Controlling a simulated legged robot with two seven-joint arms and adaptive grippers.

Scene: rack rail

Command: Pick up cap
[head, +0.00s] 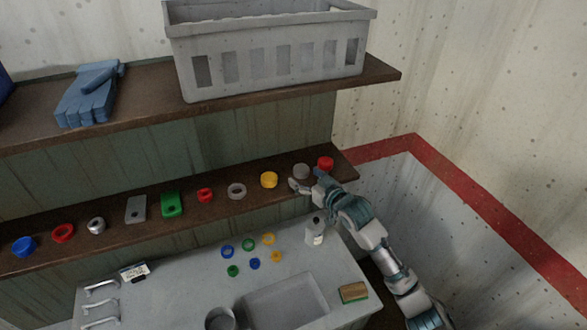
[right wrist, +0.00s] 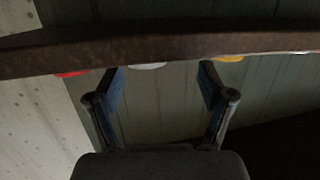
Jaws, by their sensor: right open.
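Several round caps stand in a row on the lower brown shelf. A grey cap (head: 302,171) sits near its right end, between a yellow cap (head: 269,180) and a red cap (head: 325,163). My right gripper (head: 306,180) is open and empty at the shelf's front edge, just in front of the grey cap. In the right wrist view the grey cap (right wrist: 147,66) shows between the open fingers (right wrist: 160,72), partly hidden by the shelf edge; red (right wrist: 72,74) and yellow (right wrist: 229,58) caps show to the sides. The left gripper is not in view.
The shelf edge (right wrist: 160,45) runs across the right wrist view. An upper shelf holds a grey crate (head: 270,85) and blue gloves (head: 90,95). Below is a grey counter (head: 190,285) with a sink, small coloured rings, a white bottle (head: 315,232) and a sponge (head: 353,293).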

